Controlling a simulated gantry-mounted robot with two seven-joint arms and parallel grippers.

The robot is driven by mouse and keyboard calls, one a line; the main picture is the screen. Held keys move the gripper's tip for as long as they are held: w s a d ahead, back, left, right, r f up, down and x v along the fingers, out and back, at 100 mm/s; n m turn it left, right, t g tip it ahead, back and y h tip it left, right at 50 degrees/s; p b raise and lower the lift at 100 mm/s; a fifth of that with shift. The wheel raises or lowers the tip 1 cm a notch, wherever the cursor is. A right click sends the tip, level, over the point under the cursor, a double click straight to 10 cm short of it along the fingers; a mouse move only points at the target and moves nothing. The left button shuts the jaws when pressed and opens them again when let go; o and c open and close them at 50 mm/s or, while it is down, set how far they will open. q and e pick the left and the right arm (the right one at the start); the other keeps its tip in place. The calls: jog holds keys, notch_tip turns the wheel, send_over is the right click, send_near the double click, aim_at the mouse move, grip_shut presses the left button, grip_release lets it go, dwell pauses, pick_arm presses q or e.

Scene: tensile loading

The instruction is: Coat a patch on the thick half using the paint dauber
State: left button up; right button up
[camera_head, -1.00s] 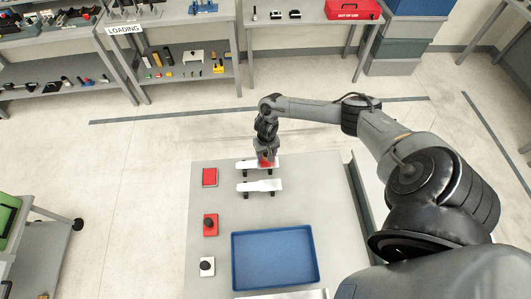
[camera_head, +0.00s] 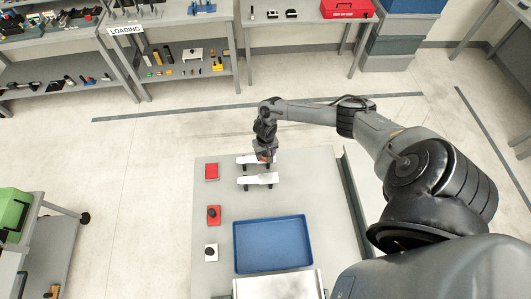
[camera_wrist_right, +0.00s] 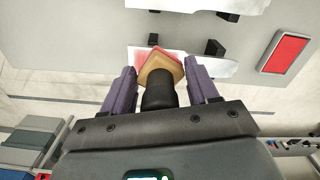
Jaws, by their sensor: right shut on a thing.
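My right gripper (camera_wrist_right: 161,90) is shut on the paint dauber (camera_wrist_right: 160,75), which has a black handle and a tan block with a red face. In the head view my right gripper (camera_head: 264,156) is over the right part of the far white specimen (camera_head: 245,160). That specimen (camera_wrist_right: 210,68) lies under the dauber in the wrist view. Red shows at the dauber's edge; I cannot tell whether it is the pad or paint on the specimen, nor whether they touch. The dauber hides part of the specimen. My left gripper is not in view.
A second white specimen (camera_head: 258,180) lies on black supports nearer me. Along the table's left side are a red pad (camera_head: 211,171), a red block with a black knob (camera_head: 216,221) and a white block with a black knob (camera_head: 211,258). A blue tray (camera_head: 272,244) stands in front.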

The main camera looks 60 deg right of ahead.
jog(key=shift+r+p, duration=1.5)
jog(key=shift+r, duration=0.4)
jog(key=shift+f, duration=0.1)
